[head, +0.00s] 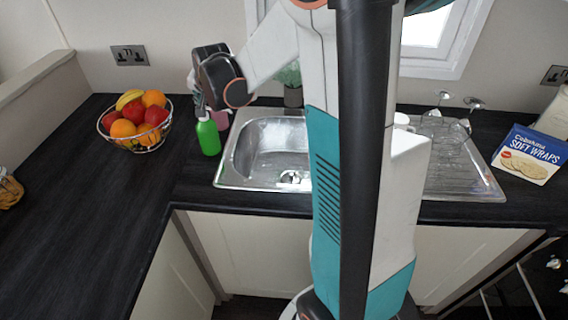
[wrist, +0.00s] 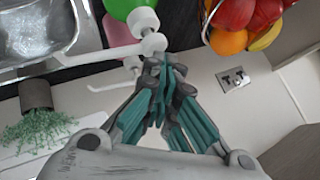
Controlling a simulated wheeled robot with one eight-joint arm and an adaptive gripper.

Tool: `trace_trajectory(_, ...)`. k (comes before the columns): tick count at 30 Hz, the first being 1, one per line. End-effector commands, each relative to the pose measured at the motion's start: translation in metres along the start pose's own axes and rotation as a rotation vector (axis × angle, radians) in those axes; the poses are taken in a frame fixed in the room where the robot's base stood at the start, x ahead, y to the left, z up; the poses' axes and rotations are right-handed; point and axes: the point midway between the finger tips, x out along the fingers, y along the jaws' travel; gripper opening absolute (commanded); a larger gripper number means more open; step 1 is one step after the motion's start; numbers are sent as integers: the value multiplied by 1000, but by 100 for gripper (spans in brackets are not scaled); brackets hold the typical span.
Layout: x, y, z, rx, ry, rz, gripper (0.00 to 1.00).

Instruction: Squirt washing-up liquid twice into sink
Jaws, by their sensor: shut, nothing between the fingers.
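A green pump bottle (head: 208,138) stands upright on the dark worktop just left of the sink (head: 228,163). A pink bottle (head: 222,119) stands close behind it, partly hidden. My gripper (head: 199,104) is shut and empty, at the top of the green bottle. In the wrist view, my teal fingertips (wrist: 163,62) are at the white pump head (wrist: 150,40) of the green bottle (wrist: 122,8); I cannot tell whether they touch. The pink bottle (wrist: 116,32) shows beside it with its own white nozzle. My arm hides the right part of the sink.
A wire fruit bowl (head: 150,143) stands to the left of the bottles. A potted plant (head: 292,92) is behind the sink. Glasses (head: 458,128) stand on the drainer at right, with a Soft Wraps box (head: 530,155) beyond.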

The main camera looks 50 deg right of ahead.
Motion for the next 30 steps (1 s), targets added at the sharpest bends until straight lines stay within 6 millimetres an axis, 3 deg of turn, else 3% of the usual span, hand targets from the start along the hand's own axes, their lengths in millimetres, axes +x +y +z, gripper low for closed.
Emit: trace_trajectory(30, -2, -1, -2, 0, 0, 1, 0)
